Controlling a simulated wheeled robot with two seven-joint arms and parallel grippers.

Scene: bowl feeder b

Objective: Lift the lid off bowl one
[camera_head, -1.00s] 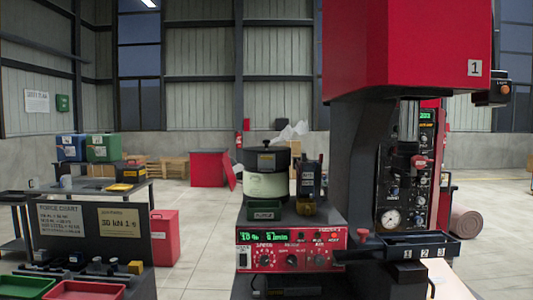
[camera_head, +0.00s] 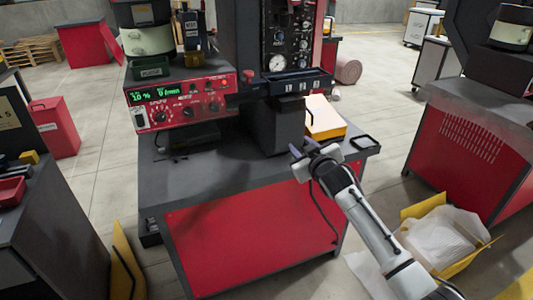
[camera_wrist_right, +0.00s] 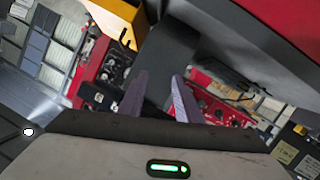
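A cream bowl (camera_head: 147,40) with a dark lid (camera_head: 142,13) stands on the machine at the upper left of the head view; the lid's top is cut off by the frame edge. I see no number on this bowl. My right gripper (camera_head: 303,148) is in front of the machine, low and to the right of the bowl, well apart from it. In the right wrist view its two fingers (camera_wrist_right: 159,90) are apart with nothing between them. My left gripper is not in view.
A red control panel (camera_head: 180,105) is below the bowl. A yellow-and-white box (camera_head: 325,118) is behind my right gripper. Another bowl (camera_head: 512,32) is on a right-hand machine. The front left of the worktop (camera_head: 200,185) is clear.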

